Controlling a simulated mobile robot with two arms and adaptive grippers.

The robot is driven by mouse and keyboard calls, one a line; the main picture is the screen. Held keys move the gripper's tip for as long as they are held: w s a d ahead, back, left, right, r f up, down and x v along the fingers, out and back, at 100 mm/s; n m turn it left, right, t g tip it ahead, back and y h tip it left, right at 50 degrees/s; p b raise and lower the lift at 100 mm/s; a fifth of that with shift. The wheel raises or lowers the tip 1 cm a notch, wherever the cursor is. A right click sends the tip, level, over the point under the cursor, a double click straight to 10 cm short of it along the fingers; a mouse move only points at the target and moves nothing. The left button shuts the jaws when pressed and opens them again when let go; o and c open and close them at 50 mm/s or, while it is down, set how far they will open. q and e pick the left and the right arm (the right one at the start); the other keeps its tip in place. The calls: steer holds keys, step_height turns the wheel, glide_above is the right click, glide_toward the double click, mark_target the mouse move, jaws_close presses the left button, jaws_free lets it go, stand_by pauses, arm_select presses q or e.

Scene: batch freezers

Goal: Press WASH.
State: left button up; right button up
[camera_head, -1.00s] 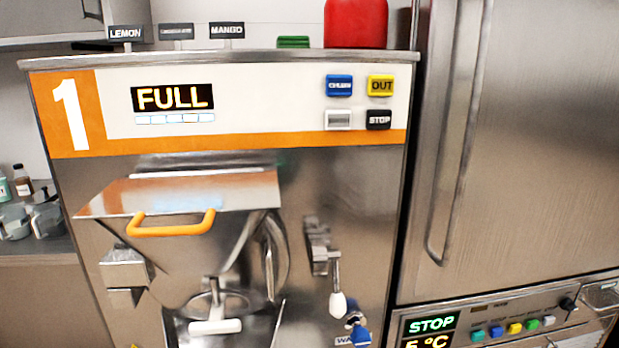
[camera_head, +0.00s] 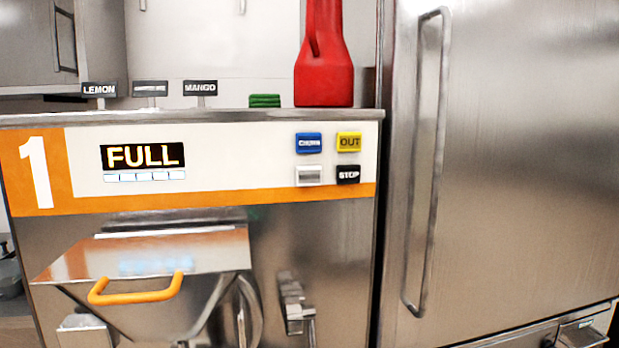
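The batch freezer's panel (camera_head: 240,155) carries a large 1 on orange and a display (camera_head: 143,156) that reads FULL. At the panel's right are a blue button (camera_head: 308,143) that seems to read CHURN, a yellow OUT button (camera_head: 349,142), a pale white-grey button (camera_head: 309,176) and a black STOP button (camera_head: 348,174). The pale button's marking is not readable, and no label reading WASH can be made out. Neither gripper is in view.
A red jug (camera_head: 323,60) and a green item (camera_head: 265,100) stand on the machine's top. Flavour signs such as LEMON (camera_head: 99,89) stand behind. A hopper with an orange handle (camera_head: 136,290) juts out below. A steel cabinet (camera_head: 520,150) with a long handle is at the right.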

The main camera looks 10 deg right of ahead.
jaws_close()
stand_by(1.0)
